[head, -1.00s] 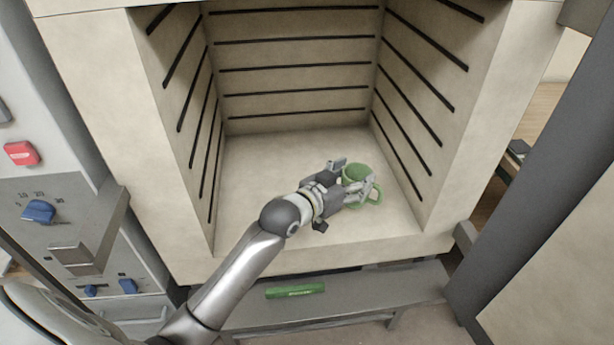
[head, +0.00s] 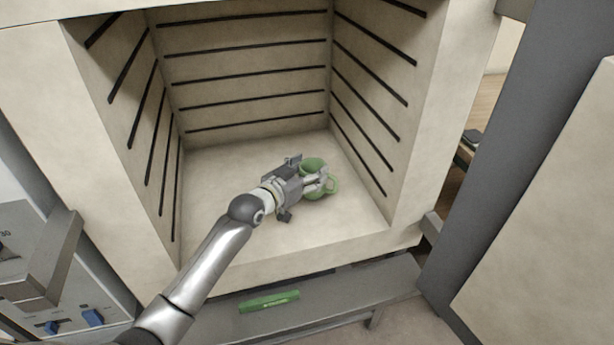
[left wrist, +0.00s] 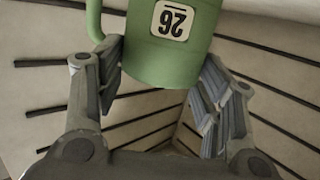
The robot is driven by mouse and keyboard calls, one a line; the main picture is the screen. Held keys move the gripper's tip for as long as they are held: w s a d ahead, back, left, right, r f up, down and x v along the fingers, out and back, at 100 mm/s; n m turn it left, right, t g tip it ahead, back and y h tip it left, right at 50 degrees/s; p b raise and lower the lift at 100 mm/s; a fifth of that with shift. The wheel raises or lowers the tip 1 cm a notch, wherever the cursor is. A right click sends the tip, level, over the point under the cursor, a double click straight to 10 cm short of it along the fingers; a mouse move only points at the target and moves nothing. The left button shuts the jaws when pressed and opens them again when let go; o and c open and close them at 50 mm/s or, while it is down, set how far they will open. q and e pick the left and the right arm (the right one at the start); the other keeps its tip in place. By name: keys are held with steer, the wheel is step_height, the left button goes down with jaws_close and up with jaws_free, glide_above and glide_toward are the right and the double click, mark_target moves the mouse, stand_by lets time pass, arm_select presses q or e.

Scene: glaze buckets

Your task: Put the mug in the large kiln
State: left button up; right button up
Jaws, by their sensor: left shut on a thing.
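The green mug (head: 312,165) is inside the open kiln (head: 250,262), over the right part of its floor. In the left wrist view the mug (left wrist: 165,62) carries a white label with the number 26, which appears upside down. Its handle is at the left there. My left gripper (head: 315,180) is inside the kiln and shut on the mug; its fingers (left wrist: 160,80) press on both sides of it. I cannot tell whether the mug's base touches the kiln floor. My right gripper is not in view.
The kiln walls carry dark grooves. The open kiln door (head: 560,210) stands at the right. A control panel (head: 60,300) with blue knobs is at the left. A green bar-shaped object (head: 269,302) lies on the grey ledge below the opening. The kiln floor around the mug is clear.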

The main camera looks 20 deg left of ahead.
arm_select(q)
steer(key=shift+f, duration=0.75)
steer(key=shift+f, duration=0.1)
steer(key=o, duration=1.6)
steer(key=shift+f, duration=0.1)
steer(key=v, duration=1.2)
steer(key=shift+s, duration=0.1)
